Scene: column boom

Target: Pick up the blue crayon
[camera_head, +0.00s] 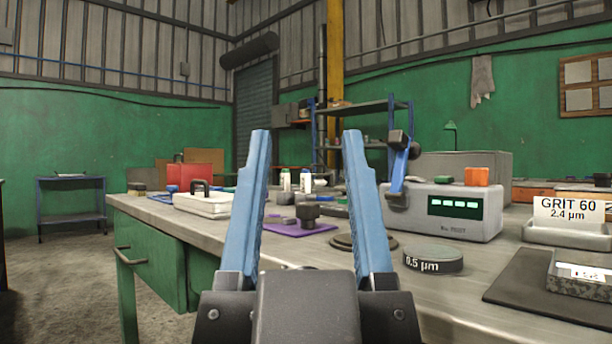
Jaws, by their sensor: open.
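My gripper (306,134) is open and empty, with its two long blue fingers pointing up and away over the near part of the workbench (455,292). Nothing is between the fingertips but the view of the far wall and doorway. I cannot clearly make out a blue crayon. A small blue item (172,188) lies at the far left of the bench by a red box, too small to identify. The fingers hide parts of the bench top.
A white case (203,202) sits left. Open floor (62,275) lies left.

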